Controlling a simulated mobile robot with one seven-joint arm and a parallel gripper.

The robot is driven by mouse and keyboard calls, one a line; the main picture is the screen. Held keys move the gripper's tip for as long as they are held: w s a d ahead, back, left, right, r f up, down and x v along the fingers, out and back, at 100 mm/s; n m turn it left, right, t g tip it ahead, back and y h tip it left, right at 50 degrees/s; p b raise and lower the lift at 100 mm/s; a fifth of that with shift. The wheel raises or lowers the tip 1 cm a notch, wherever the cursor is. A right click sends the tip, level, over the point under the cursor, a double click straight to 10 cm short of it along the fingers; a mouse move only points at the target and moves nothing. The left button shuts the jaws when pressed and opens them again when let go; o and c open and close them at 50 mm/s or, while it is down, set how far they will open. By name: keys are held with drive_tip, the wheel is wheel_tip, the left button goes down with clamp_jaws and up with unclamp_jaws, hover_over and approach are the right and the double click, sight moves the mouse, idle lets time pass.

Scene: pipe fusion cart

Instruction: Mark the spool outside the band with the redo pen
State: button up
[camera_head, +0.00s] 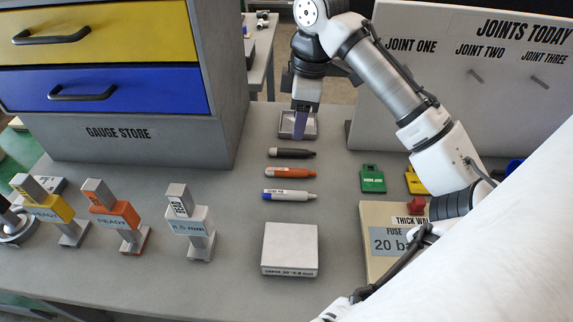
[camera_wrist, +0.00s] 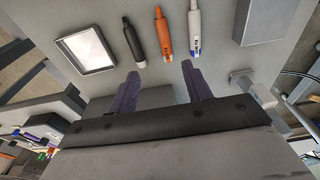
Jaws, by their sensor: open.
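Three pens lie in a column on the grey bench: a dark one (camera_head: 291,153), an orange one (camera_head: 290,172) and a white one with a blue end (camera_head: 289,195). Their labels are too small to read surely, so I cannot tell which is the redo pen. My gripper (camera_head: 299,135) is open and empty, pointing down by the small grey tray (camera_head: 283,122), beyond the dark pen. In the wrist view my fingers (camera_wrist: 160,78) are apart, with the dark pen (camera_wrist: 134,45), orange pen (camera_wrist: 163,35) and white pen (camera_wrist: 194,28) past their tips. I cannot identify a spool.
Yellow, orange and grey gauges (camera_head: 188,222) stand at left below the gauge store (camera_head: 130,135). A grey block (camera_head: 290,248) sits in front of the pens. Green (camera_head: 373,180) and yellow tags lie right, near the fuse box (camera_head: 380,215). A joints board (camera_head: 450,110) stands behind.

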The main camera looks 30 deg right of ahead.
drive_tip(key=b, duration=0.7)
hover_over(291, 170)
drive_tip(key=f, duration=0.5)
drive_tip(key=d+f, duration=0.1)
drive_tip(key=f, duration=0.2)
drive_tip(key=shift+w, duration=0.1)
drive_tip(key=f+b, duration=0.3)
drive_tip(key=b, duration=0.1)
drive_tip(key=shift+s+a+f, duration=0.25)
drive_tip(key=shift+a+f, duration=0.05)
drive_tip(key=shift+f, duration=0.1)
drive_tip(key=shift+w+a+f+b, duration=0.1)
drive_tip(key=shift+f+b, duration=0.65)
drive_tip(key=shift+b, duration=0.2)
drive_tip(key=shift+c, duration=0.4)
drive_tip(key=c, duration=1)
